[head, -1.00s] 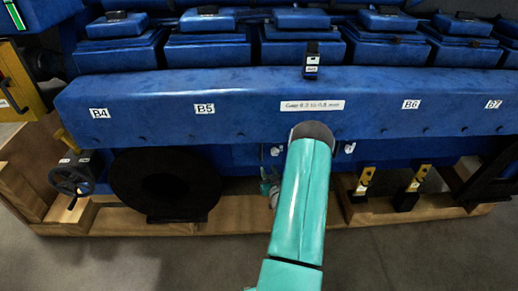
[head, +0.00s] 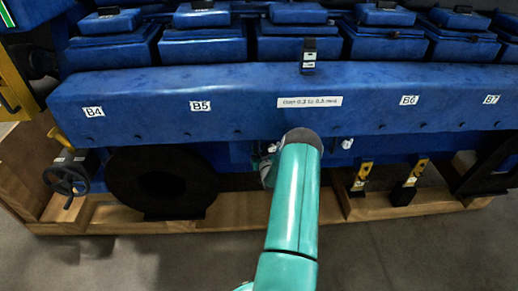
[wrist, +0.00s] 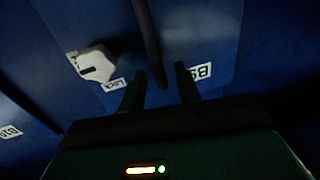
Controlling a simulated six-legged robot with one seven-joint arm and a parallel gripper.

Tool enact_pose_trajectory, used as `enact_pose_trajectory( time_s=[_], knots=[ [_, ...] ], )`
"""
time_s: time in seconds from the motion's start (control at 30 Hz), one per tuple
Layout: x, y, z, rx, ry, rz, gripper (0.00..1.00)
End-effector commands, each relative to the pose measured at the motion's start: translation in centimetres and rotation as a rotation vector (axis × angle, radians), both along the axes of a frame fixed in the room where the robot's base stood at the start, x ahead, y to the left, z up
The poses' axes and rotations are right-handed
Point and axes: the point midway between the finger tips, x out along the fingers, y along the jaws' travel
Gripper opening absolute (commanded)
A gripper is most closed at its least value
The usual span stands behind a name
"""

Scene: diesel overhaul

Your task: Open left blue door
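In the wrist view, blue door panels (wrist: 215,40) fill the dim background, with their labels upside down. A white lock knob (wrist: 96,66) sits on the panel at the left, beside a "Lock" label. A dark narrow bar (wrist: 148,40) runs down between the fingers; I cannot tell whether it is a handle or a door edge. My gripper (wrist: 160,88) is open, one finger on each side of the bar's lower end, with no clear contact. In the head view my arm hides the gripper, and the blue doors below the ledge are mostly covered.
A long blue ledge (head: 240,120) with labels B4 to B7 overhangs the work area. A black disc (head: 160,182) and a handwheel (head: 66,181) are at the left. Yellow-and-black brackets (head: 362,177) stand at the right on the wooden base (head: 255,212). The floor in front is clear.

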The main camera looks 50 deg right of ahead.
Motion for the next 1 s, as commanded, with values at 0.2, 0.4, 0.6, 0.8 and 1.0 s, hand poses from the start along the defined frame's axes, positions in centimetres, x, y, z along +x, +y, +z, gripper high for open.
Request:
enact_pose_trajectory(
  time_s=[0.2,0.4,0.6,0.8,1.0],
  knots=[
    [0.64,-0.51,-0.03,0.001,0.001,0.000,0.34],
    [0.62,-0.50,-0.01,0.001,0.001,0.000,0.24],
    [0.61,-0.49,-0.01,0.000,0.000,0.000,0.00],
    [0.61,-0.42,0.01,0.000,0.000,-0.003,0.00],
    [0.51,0.22,0.01,0.001,0.001,-0.038,0.00]
  ],
)
